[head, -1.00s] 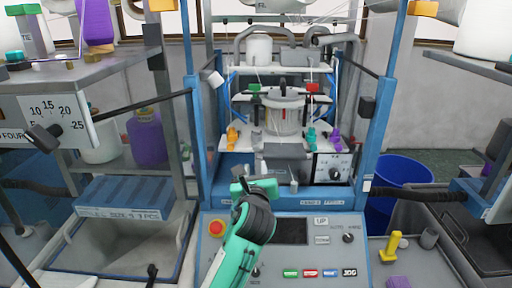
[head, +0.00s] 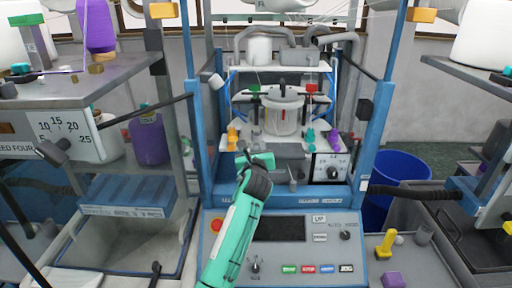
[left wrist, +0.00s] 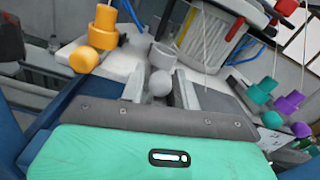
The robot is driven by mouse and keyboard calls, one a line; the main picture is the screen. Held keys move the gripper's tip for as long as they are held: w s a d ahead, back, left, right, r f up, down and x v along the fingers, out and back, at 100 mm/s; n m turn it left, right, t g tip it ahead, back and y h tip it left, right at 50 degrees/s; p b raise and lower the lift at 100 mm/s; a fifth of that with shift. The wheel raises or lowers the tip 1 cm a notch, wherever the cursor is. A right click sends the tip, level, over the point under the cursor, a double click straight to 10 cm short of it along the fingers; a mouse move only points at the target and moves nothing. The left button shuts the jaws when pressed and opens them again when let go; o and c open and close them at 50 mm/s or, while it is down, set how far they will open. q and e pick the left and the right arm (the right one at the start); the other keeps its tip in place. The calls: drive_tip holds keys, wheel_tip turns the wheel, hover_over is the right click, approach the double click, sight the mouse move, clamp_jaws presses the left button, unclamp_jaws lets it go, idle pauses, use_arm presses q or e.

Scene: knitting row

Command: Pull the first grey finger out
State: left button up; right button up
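A grey finger with a round knob (left wrist: 160,83) and a cylinder above it shows in the left wrist view, against the white plate of the knitting machine. My left gripper (left wrist: 161,92) is open, with one jaw on each side of the knob and small gaps visible. A teal finger (left wrist: 262,92) and a purple finger (left wrist: 289,102) are to the right. My right gripper is not in view.
Blue posts (head: 203,140) frame the machine on both sides. A control panel (head: 279,229) with a red button (head: 217,224) lies below. A blue bin (head: 398,185) stands at right. A grey tray at lower right bears a yellow peg (head: 387,244) and a purple block (head: 393,280).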

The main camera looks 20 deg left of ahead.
use_arm(q)
clamp_jaws()
drive_tip(key=shift+s+d+r+p, duration=0.1)
drive_tip(key=shift+s+d+p, duration=0.05)
drive_tip(key=shift+s+p, duration=0.45)
drive_tip(key=shift+p+v, duration=0.55)
drive_tip(key=shift+v, duration=0.4)
drive_tip(key=shift+w+f, duration=0.1)
drive_tip(key=shift+f, duration=0.2)
unclamp_jaws()
drive_tip(key=shift+r, duration=0.15)
drive_tip(key=shift+s, duration=0.3)
